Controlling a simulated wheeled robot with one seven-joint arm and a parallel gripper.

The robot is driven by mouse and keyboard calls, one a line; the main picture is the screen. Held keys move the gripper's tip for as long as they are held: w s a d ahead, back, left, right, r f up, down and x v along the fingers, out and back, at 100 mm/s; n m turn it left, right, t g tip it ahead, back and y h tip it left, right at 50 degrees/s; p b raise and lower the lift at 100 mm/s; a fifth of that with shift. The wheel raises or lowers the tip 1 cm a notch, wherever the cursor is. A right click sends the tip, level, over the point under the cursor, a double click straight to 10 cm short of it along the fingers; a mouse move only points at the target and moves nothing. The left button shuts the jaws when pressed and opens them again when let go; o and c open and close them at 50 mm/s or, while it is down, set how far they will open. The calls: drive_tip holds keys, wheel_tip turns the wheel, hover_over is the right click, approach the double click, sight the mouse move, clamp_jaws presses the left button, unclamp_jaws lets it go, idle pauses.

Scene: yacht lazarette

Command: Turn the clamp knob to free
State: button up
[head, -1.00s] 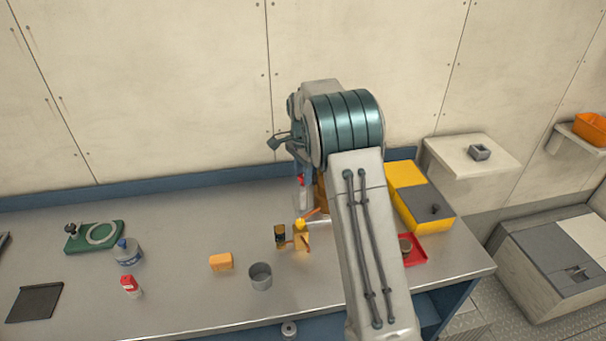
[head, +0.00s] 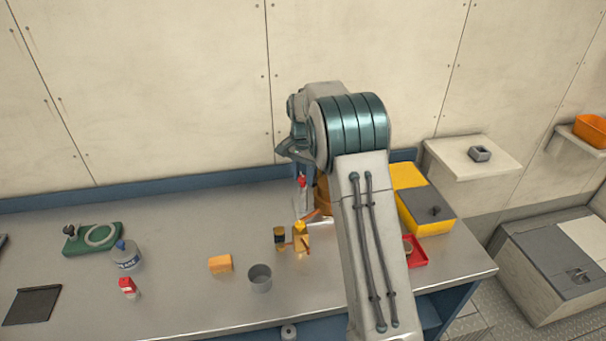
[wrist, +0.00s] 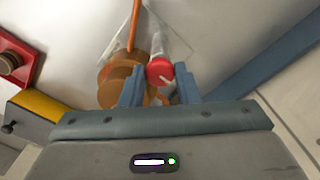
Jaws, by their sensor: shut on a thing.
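The clamp knob (wrist: 160,70) is a round red cap with a pale pointer mark, at the upper middle of the wrist view. It sits on the end of a pale shaft. My gripper (wrist: 160,84) has its two blue-grey fingers on either side of the knob and is shut on it. In the head view a small red spot, seemingly the knob (head: 301,181), shows beside my arm near the back of the bench. My arm hides most of the clamp there. I cannot read the knob's setting.
Orange-brown round pieces (wrist: 118,82) lie close beside the fingers. On the bench (head: 180,285) stand a yellow-capped bottle (head: 301,238), a grey cup (head: 260,278) and an orange block (head: 220,263). A yellow box (head: 433,226) and red tray (head: 417,257) are at right.

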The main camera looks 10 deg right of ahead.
sight(303, 179)
drive_tip(key=shift+w+r, duration=0.1)
drive_tip(key=o, duration=1)
drive_tip(key=shift+c, duration=0.2)
wheel_tip(303, 179, up, 14)
drive_tip(key=b, duration=0.1)
drive_tip(key=s+r+n+t, duration=0.1)
drive_tip(key=s+r+n, duration=0.1)
drive_tip(key=s, duration=0.7)
drive_tip(key=s+r+n+t, duration=0.1)
drive_tip(key=s+r+n, duration=0.1)
drive_tip(key=s, duration=0.7)
drive_tip(key=s+f+n, duration=0.2)
drive_tip(key=s+f, duration=0.2)
drive_tip(key=s, duration=0.5)
drive_tip(key=s+f+n+t, duration=0.1)
drive_tip(key=s+f+n, duration=0.2)
drive_tip(key=s, duration=0.7)
drive_tip(key=shift+f, duration=0.7)
